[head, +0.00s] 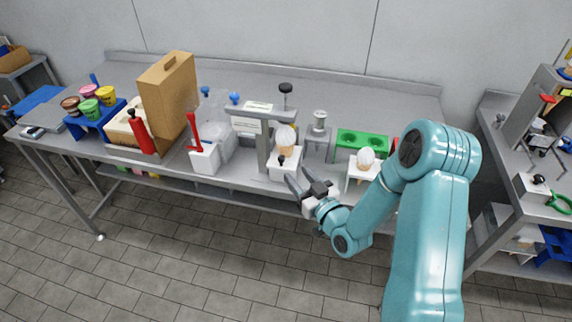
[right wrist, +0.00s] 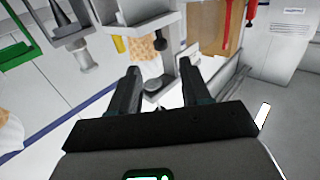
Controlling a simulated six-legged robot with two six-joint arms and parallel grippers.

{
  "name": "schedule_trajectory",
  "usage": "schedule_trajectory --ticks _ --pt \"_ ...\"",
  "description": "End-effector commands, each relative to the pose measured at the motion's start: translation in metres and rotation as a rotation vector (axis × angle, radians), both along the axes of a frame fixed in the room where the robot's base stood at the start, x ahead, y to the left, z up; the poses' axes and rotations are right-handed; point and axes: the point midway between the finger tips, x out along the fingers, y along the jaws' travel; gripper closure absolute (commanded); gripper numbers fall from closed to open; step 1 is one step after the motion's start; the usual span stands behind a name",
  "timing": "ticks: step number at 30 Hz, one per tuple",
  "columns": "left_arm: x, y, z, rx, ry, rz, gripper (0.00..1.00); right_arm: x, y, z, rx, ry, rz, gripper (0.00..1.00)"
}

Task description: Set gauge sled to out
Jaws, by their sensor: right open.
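The gauge (head: 263,150) is a grey upright frame with a labelled top plate, standing near the bench's front edge in the head view. A pale sled block (head: 285,173) sits at its foot, with a cone with a white top (head: 286,139) standing on it. A small black knob (head: 281,160) is at the front of the sled; it also shows in the right wrist view (right wrist: 160,43), ahead and between the finger lines. My right gripper (head: 299,181) is open and empty, just in front of the sled and apart from the knob. My left gripper is not in view.
A second cone (head: 364,158) stands on a white stand to the right, before a green tray (head: 362,142). A white box with a red handle (head: 204,158) is left of the gauge. A red bottle (head: 140,132) and brown case (head: 168,95) stand farther left.

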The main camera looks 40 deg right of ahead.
Motion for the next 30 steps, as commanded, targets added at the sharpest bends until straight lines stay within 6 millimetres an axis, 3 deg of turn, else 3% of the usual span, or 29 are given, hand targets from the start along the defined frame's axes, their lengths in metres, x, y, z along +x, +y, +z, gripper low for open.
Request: schedule_trajectory --ticks 3,9,14,22,26,27,30 --pt "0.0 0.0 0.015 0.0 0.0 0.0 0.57 0.027 0.0 0.005 0.001 0.0 0.003 0.53" --pt "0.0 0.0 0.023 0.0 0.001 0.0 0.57 0.058 -0.003 0.003 0.0 0.0 0.002 0.53" --pt "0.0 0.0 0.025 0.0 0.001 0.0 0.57 0.068 -0.004 0.001 0.001 0.0 0.001 0.53" --pt "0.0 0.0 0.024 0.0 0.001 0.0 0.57 0.069 -0.004 0.0 0.001 0.001 0.0 0.53" --pt "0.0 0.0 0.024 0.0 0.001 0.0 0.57 0.069 -0.004 0.0 0.0 0.001 0.0 0.95" --pt "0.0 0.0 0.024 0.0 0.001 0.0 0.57 0.069 -0.004 0.0 0.0 0.001 0.0 1.0" --pt "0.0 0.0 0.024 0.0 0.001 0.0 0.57 0.069 -0.004 0.0 0.0 0.001 0.0 1.0"
